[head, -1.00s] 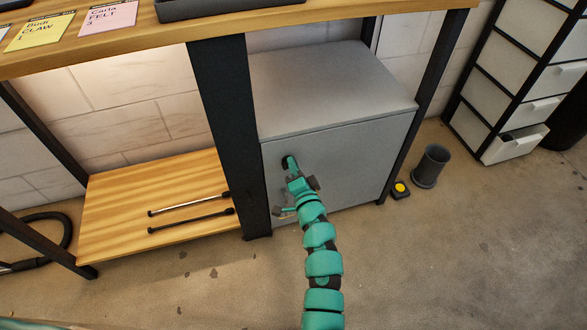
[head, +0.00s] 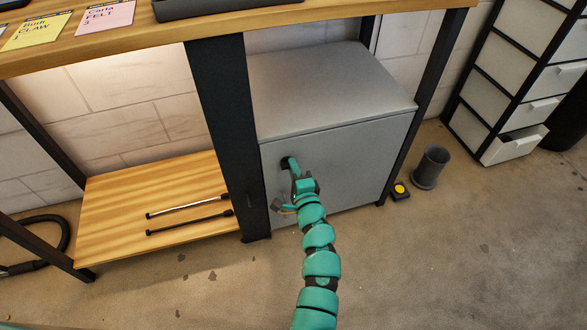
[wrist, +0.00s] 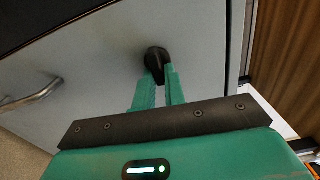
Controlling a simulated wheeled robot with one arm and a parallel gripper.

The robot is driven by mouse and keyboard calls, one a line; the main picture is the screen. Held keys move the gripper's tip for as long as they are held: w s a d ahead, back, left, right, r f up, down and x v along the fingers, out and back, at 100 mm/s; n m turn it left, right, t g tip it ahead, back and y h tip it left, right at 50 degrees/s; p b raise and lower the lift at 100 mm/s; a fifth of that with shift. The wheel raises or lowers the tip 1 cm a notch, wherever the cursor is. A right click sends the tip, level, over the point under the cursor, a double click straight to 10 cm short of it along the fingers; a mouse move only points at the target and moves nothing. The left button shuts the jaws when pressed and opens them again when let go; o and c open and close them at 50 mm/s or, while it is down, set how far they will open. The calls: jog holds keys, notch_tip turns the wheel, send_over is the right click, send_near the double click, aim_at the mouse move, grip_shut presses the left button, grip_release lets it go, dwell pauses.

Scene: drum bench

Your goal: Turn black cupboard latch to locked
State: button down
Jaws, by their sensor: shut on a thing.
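The black latch (head: 285,162) is on the upper left of the grey cupboard's door (head: 350,160). In the wrist view it shows as a round black knob (wrist: 156,57) with a raised grip. My gripper (head: 292,166) reaches up to the door from below. In the wrist view its two green fingers (wrist: 160,80) are closed on the latch's grip. The fingertips and part of the grip hide each other, so the exact angle of the latch is hard to read. The door looks shut.
A metal bar handle (wrist: 35,96) is on the same door, to the left in the wrist view. A black bench leg (head: 228,130) stands just left of the cupboard. A grey cup-shaped bin (head: 430,167) and a small black box with a yellow button (head: 400,190) are on the floor at right.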

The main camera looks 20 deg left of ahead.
jog(key=c, duration=1.5)
grip_release()
jog(key=shift+s+d, duration=0.1)
jog(key=p+v, duration=0.2)
jog(key=v, duration=0.9)
jog(key=shift+s+d+f, duration=0.1)
jog(key=shift+s+d, duration=0.15)
jog(key=shift+s, duration=0.05)
